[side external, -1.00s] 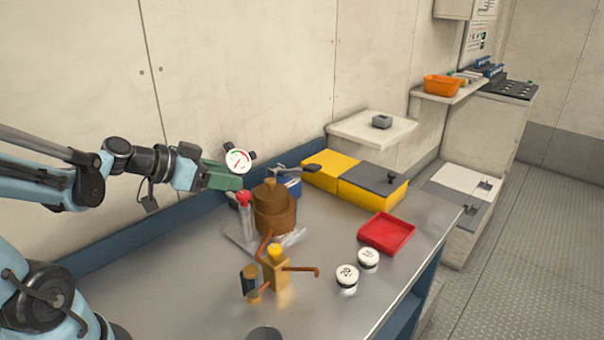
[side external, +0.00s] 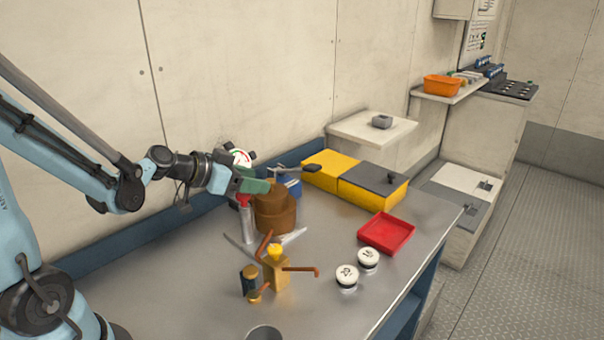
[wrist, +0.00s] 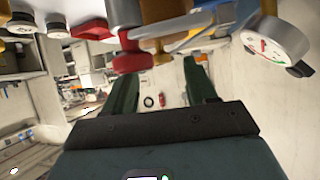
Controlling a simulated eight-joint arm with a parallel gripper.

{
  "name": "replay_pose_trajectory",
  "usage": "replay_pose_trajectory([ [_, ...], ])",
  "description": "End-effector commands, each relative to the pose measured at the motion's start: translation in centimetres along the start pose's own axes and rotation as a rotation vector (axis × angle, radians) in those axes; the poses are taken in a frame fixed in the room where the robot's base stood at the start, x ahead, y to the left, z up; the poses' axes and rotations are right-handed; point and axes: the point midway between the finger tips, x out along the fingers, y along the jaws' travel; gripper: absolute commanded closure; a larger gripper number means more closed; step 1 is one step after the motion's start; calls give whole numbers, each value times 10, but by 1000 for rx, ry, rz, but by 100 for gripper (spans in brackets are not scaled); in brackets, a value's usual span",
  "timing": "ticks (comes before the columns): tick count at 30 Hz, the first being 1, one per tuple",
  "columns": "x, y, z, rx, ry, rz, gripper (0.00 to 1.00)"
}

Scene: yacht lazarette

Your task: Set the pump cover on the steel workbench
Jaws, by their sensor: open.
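The brown round pump (side external: 277,218) stands on the steel workbench (side external: 200,290). Its stepped upper part, which looks like the pump cover (side external: 281,192), sits on top of the wider body. My gripper (side external: 262,187) has green fingers and is at the upper left of this part, overlapping it in the side view; contact is unclear. In the wrist view my gripper (wrist: 160,70) is open, with nothing clearly held between its fingers. The red-topped post (side external: 245,207) stands just left of the pump, under the fingers. The dial gauge (wrist: 275,42) shows right of the fingers in the wrist view.
A brass fitting with copper pipes (side external: 276,270) stands in front of the pump. Two white-topped jars (side external: 347,273) and a red tray (side external: 386,232) are to the right. Yellow boxes (side external: 375,195) are behind. The bench's front left is mostly clear.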

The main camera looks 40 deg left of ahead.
Motion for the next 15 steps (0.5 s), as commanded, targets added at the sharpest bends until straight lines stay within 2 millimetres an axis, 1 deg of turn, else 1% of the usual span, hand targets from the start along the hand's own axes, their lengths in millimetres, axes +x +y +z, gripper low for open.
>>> replay_pose_trajectory([
  [1,6,0,0,1,0,1,44],
  [6,23,-2,-1,0,0,1,44],
  [10,31,-1,0,0,0,0,44],
  [15,33,-2,0,-1,0,-1,44],
])
